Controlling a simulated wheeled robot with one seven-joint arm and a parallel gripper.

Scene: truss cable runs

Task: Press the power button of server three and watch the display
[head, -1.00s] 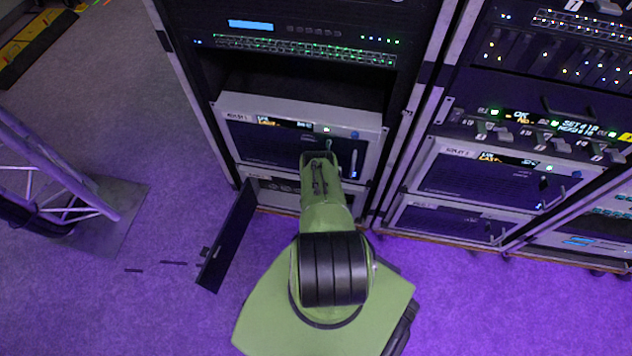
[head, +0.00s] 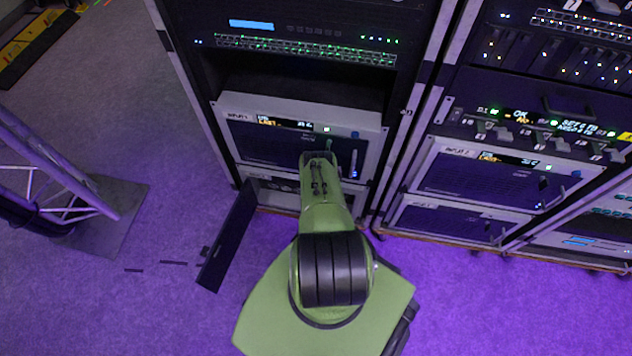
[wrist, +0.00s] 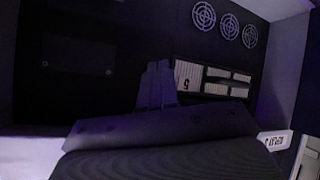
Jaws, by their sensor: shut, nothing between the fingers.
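A silver-framed server (head: 232,104) with a dark mesh front sits in the left rack. Its small display (head: 284,122) is lit with yellow and white characters, too small to read surely. In the wrist view the fingers (wrist: 156,85) show dark against the panel. A similar server (head: 500,183) with a lit display stands in the right rack. I cannot surely read which is server three.
An open dark door panel (head: 228,236) stands out from the left rack's bottom. A metal truss (head: 62,178) stands on a plate at the left. A switch with green lights (head: 300,48) is above the server. The purple-lit floor (head: 480,310) is clear at lower right.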

